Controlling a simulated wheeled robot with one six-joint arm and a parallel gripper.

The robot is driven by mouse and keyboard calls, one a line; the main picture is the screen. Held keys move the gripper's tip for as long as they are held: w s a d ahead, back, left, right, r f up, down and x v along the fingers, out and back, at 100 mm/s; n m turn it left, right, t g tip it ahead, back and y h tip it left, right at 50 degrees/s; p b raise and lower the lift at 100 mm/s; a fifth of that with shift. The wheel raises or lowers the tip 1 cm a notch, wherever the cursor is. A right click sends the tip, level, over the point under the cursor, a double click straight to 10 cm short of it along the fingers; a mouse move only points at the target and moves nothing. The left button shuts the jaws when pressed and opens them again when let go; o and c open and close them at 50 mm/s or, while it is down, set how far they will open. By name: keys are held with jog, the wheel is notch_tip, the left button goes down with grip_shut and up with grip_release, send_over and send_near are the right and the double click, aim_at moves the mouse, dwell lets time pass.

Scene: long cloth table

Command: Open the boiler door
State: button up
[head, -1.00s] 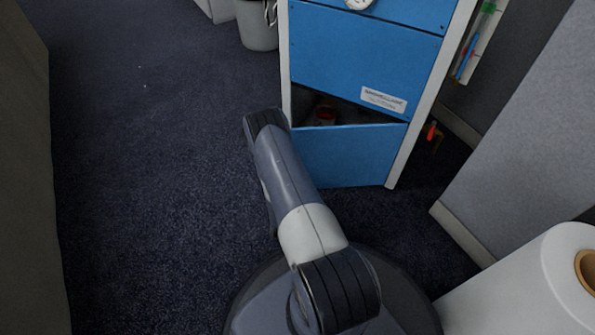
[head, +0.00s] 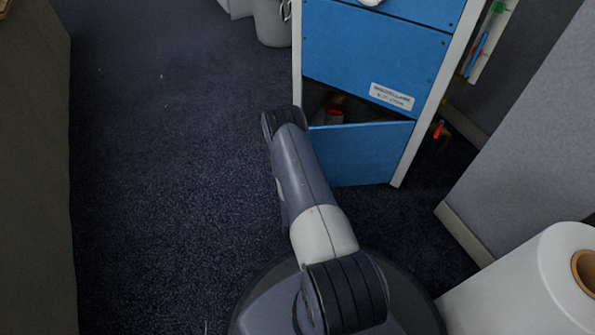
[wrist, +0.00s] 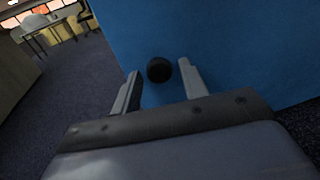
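The boiler (head: 375,50) is a cabinet with blue panels and a white frame, at the upper right of the head view. Its lower blue door (head: 362,152) stands ajar, with a dark gap above its slanted top edge. In the wrist view the blue door (wrist: 235,50) fills the right and middle, with a round black knob (wrist: 159,69) on it. My gripper (wrist: 160,82) is open, one finger on each side of the knob, with visible gaps between. In the head view my arm hides the gripper and the knob.
A red object (head: 334,117) shows inside the dark gap. A red-handled valve (head: 438,130) is right of the boiler. A grey wall panel (head: 530,120) and a large white roll (head: 530,285) stand at the right. Dark carpet (head: 160,170) is clear at the left, beside a dark side panel (head: 35,170).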

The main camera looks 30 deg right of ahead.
jog(key=shift+o, duration=0.5)
notch_tip(320, 180, up, 10)
jog(key=p, duration=0.4)
jog(key=shift+c, duration=0.5)
